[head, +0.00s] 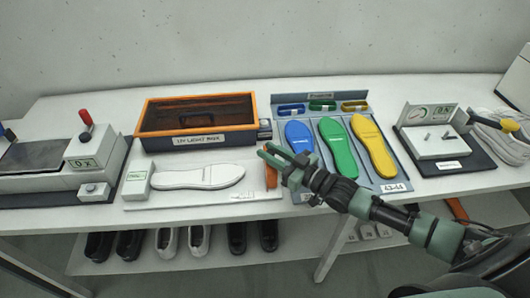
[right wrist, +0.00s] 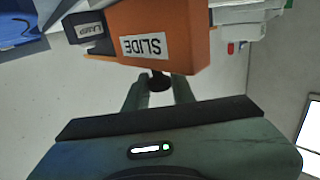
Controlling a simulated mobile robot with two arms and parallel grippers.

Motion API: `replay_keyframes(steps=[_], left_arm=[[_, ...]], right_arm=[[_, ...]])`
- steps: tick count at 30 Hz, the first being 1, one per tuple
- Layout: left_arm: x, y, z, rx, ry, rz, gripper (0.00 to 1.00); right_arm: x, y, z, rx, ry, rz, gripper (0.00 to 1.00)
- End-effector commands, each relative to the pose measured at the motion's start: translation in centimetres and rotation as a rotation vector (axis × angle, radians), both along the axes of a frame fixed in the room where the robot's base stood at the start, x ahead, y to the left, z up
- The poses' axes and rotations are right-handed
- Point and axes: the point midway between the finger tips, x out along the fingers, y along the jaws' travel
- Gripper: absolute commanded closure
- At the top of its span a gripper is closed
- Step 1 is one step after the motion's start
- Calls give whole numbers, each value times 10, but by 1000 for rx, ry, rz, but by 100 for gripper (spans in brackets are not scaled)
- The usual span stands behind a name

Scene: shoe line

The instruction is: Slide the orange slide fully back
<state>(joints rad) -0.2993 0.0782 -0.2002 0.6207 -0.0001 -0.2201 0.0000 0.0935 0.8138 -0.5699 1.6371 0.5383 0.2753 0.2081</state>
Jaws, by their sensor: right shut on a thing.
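The orange slide (right wrist: 195,40) is a block with a white SLIDE label in the right wrist view, and a short dark knob (right wrist: 159,79) sticks out from it. My right gripper (right wrist: 160,90) is shut on this knob, one finger on each side. In the head view, my right gripper (head: 283,157) is at the right end of the white board with the sole. The orange slide (head: 271,177) shows there only as a narrow strip, partly hidden by the gripper. My left gripper is not in view.
The orange-rimmed UV light box (head: 200,131) stands behind the board, left of my gripper. A white sole (head: 198,177) lies on the board. A grey tray (head: 397,158) with blue, green and yellow insoles lies under and beyond my right arm. Shoes stand on the lower shelf.

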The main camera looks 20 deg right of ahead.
Motion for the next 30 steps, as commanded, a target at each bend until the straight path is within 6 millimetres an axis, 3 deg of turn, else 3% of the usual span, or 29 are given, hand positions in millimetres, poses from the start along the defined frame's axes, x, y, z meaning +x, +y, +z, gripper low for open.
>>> replay_keyframes(steps=[1, 2, 3, 4, 16, 30], left_arm=[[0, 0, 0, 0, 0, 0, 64], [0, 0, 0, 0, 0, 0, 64], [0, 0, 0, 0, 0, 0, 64], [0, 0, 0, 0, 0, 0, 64], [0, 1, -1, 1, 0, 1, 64], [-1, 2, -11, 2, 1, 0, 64]], right_arm=[[1, -2, 1, -3, -1, -3, 100], [1, -2, 1, -3, -1, -3, 70], [1, -2, 1, -3, -1, -3, 59], [1, -2, 1, -3, -1, -3, 56], [-5, -4, -2, -1, 2, -2, 56], [-62, -37, -2, -1, 3, -4, 56]])
